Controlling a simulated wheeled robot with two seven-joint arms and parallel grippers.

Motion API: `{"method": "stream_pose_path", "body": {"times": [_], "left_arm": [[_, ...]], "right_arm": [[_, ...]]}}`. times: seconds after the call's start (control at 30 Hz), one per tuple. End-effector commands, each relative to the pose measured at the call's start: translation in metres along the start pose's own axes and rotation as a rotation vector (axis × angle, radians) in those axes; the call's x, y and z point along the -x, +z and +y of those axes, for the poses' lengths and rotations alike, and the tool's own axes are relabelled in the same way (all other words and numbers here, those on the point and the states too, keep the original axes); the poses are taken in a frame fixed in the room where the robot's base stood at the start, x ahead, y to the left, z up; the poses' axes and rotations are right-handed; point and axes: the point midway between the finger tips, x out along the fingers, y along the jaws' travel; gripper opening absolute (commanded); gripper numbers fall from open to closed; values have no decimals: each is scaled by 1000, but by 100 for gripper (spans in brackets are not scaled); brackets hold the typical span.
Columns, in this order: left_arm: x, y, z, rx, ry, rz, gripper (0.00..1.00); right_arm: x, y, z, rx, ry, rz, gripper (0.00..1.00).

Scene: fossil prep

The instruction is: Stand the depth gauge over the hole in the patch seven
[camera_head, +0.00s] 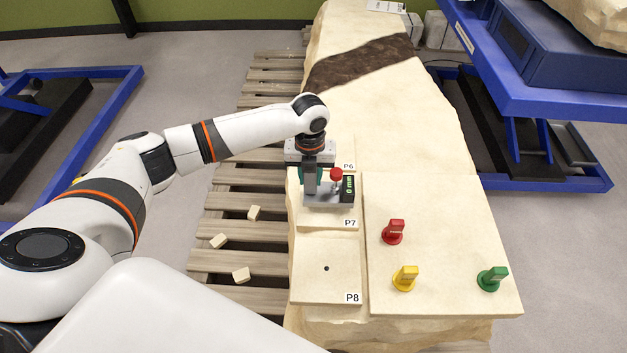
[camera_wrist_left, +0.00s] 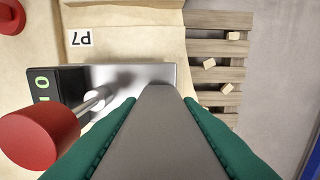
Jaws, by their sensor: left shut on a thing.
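The depth gauge (camera_head: 347,190) has a grey metal base, a red knob and a black display with green digits. It is at the patch seven (camera_head: 344,222), labelled P7, and covers much of it. In the left wrist view the gauge's metal base (camera_wrist_left: 150,74) and red knob show close up. My left gripper (camera_head: 318,180) is shut on the gauge's grey upright, with green fingers (camera_wrist_left: 158,125) on either side. The hole in patch seven is hidden. I cannot tell whether the base touches the patch. My right gripper is not in view.
Patch P8 (camera_head: 326,285) with a small dark hole lies in front. Red (camera_head: 393,232), yellow (camera_head: 405,278) and green (camera_head: 492,279) flag-like markers stand on the slab at right. Several small stone chips lie on the wooden pallet (camera_head: 235,225) at left.

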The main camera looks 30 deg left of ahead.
Motion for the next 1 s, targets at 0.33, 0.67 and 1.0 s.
{"method": "stream_pose_path", "body": {"times": [0.33, 0.67, 1.0], "left_arm": [[65, -2, 1, 0, 7, 6, 0], [75, -1, -1, 1, 4, 2, 0], [40, 0, -7, 1, 3, 0, 0]], "right_arm": [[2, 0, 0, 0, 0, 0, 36], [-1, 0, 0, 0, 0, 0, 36], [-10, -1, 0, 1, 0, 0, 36]]}}
